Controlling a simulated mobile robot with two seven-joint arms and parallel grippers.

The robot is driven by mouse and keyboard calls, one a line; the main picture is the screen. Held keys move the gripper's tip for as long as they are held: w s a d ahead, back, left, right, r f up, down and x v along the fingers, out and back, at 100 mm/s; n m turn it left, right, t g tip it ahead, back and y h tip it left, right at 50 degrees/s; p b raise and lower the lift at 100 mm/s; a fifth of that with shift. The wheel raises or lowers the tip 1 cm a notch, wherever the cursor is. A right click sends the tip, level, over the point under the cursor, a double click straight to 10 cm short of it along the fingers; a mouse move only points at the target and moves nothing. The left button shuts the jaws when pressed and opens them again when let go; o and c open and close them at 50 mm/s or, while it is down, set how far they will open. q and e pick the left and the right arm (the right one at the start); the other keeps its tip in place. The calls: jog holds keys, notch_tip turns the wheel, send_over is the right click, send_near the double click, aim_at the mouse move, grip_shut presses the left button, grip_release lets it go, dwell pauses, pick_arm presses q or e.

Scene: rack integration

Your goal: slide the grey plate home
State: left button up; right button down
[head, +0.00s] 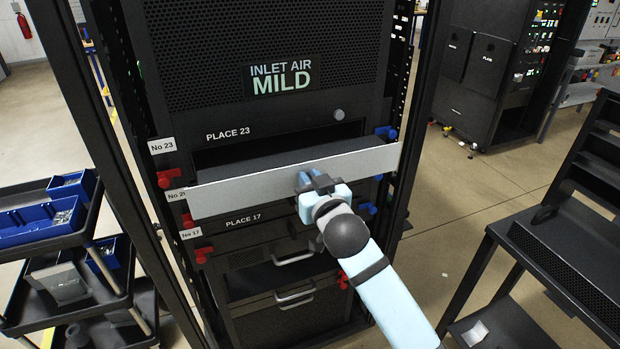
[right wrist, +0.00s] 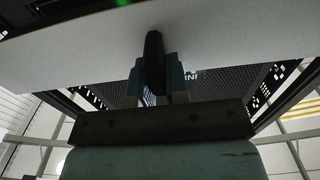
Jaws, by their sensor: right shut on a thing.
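The grey plate (head: 250,183) is a long light-grey front panel across the rack, with a dark flat body behind it running into the opening under the label PLACE 23. The panel stands out in front of the rack and hides part of the opening's lower edge. My right gripper (head: 318,184) is at the panel's face, right of its middle, shut on a dark handle. In the right wrist view the fingers (right wrist: 154,82) sit either side of this dark handle (right wrist: 154,55), with the plate (right wrist: 80,62) above. My left gripper is not in view.
Drawers with handles (head: 295,295) are below. A cart with blue bins (head: 40,222) stands left, a dark cart (head: 570,250) right. Floor is clear between rack and right cart.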

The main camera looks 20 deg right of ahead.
aim_at(300, 165)
jog(key=shift+w+a+r, duration=0.1)
jog(key=shift+w, duration=2.75)
jog(key=shift+p, duration=0.7)
jog(key=w, duration=0.7)
jog(key=shift+w+a+b, duration=0.15)
jog(key=shift+w+b, duration=0.2)
jog(key=shift+b, duration=0.1)
dwell(1.7)
jog(key=c, duration=1)
grip_release()
jog(key=shift+c, duration=0.2)
jog(key=shift+s, duration=0.1)
jog(key=s, duration=0.4)
jog(key=s+b, duration=0.1)
jog(key=s, duration=0.4)
jog(key=s+b, duration=0.1)
jog(key=s, duration=0.3)
jog(key=shift+s+d, duration=0.25)
jog(key=shift+s, duration=0.1)
